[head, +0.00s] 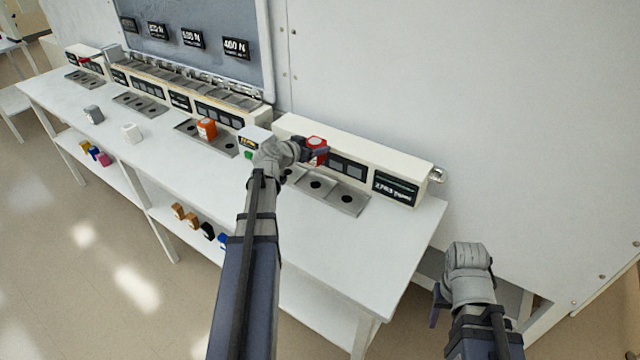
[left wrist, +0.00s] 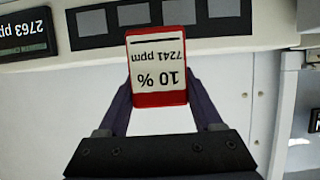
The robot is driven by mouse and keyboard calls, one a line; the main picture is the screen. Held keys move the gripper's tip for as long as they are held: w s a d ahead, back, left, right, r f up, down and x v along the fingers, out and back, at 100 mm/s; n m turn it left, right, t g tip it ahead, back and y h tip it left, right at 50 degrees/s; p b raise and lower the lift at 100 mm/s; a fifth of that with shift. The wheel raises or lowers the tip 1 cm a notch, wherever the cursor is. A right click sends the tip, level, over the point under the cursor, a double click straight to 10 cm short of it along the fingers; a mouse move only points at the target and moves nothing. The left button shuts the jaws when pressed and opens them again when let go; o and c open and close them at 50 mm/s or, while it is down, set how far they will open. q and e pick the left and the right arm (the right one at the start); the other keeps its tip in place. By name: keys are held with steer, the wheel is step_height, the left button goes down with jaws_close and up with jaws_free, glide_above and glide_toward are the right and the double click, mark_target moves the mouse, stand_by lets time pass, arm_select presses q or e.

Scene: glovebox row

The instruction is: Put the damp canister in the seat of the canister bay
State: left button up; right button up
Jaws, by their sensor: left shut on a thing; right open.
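A red canister (head: 317,146) with a pale top is held by my left gripper (head: 310,152) above the rightmost bay's plate (head: 345,199). In the left wrist view, the red canister (left wrist: 157,70) has a white label, seen upside down, reading "10 %" and "7241 ppm". The left gripper (left wrist: 160,100) has a finger on each side of it. The plate has dark round seats, part hidden by my left arm. The bay housing (head: 390,172) behind it has a display reading about 2763 ppm. My right gripper (head: 437,305) is low at the right, off the table, and open.
An orange canister (head: 206,128) stands on the middle plate (head: 187,128). Several small canisters sit on the shelf below. A wall rises behind; the bench's front right is clear.

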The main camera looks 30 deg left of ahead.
arm_select(q)
steer(key=shift+f+b, duration=5.15)
steer(key=shift+b, duration=0.05)
steer(key=shift+r, duration=0.15)
steer(key=o, duration=1.5)
steer(key=shift+c, duration=0.2)
steer(key=shift+r, duration=0.15)
steer(key=d+p+v, duration=0.1)
steer(key=p+v, duration=0.4)
steer(key=v, duration=0.6)
steer(key=shift+s+a, duration=0.45)
steer(key=shift+a, duration=0.05)
